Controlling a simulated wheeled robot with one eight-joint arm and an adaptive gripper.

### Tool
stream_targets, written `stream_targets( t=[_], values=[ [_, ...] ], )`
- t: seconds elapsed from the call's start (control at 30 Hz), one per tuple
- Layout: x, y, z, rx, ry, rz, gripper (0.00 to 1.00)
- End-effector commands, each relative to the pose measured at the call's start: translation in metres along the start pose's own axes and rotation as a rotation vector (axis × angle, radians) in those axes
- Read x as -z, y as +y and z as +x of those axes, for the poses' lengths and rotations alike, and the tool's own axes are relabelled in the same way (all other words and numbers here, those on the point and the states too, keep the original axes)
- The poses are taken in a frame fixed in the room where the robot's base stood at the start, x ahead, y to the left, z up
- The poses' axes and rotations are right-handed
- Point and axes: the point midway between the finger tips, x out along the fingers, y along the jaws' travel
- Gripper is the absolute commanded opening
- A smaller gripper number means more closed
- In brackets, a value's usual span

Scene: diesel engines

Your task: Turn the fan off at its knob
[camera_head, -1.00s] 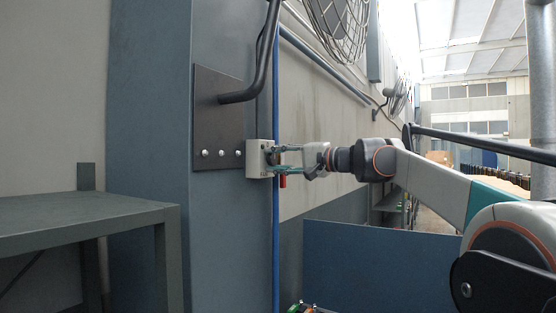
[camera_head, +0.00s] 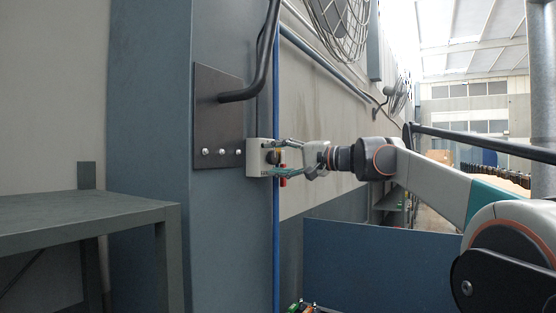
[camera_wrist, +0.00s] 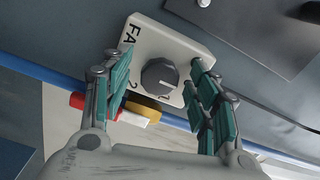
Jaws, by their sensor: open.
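The fan control is a pale box (camera_head: 259,157) on the blue column; its face, with "FA" and a "2" legible, fills the upper middle of the wrist view (camera_wrist: 180,42). Its round dark grey knob (camera_wrist: 158,75) has a pale pointer line towards the right of the picture; I cannot tell which mark it meets. My gripper (camera_head: 281,158) is open in front of the box, its teal-padded fingers spread on either side of the knob with gaps visible in the wrist view. The caged fan (camera_head: 340,25) is high on the wall; I cannot tell whether it spins.
A dark plate (camera_head: 218,118) with a black bent pipe is just left of the box. A blue vertical pipe (camera_head: 276,245) runs beside it. Red and yellow parts (camera_wrist: 143,109) lie below the knob, close to the left finger. A grey table (camera_head: 75,215) stands at left.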

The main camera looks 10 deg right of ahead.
Motion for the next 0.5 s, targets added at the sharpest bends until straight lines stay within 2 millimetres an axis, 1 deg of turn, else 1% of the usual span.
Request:
stream_targets(
  t=[0.07,0.17,0.27,0.5],
  values=[
    [0.000,0.000,-0.004,0.000,0.001,0.000,0.54],
    [0.001,0.000,-0.016,0.000,0.003,0.000,0.54],
    [0.001,0.000,-0.034,-0.001,0.004,0.000,0.54],
    [0.001,0.001,-0.083,-0.001,0.004,0.000,0.54]
  ],
)
